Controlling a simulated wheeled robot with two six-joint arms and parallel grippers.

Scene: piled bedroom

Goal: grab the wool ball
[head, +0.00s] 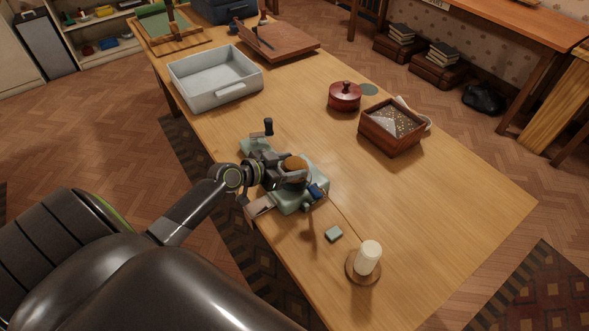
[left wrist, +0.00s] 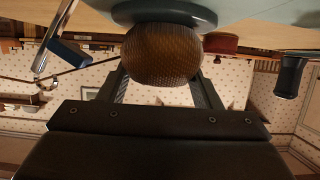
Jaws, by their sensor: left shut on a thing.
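The wool ball (head: 295,164) is brown and sits on the pale green winder (head: 290,208) at the table's near edge. My left gripper (head: 293,178) reaches it from the left and is shut on it. In the left wrist view the ball (left wrist: 160,55) shows between the two dark fingers (left wrist: 161,88), against a grey-green disc (left wrist: 165,14). My gripper hides part of the ball and winder in the head view. My right gripper is not in view.
A grey tray (head: 215,78), a red lidded pot (head: 345,96) and a wooden box (head: 392,127) stand farther back. The table's right part is clear.

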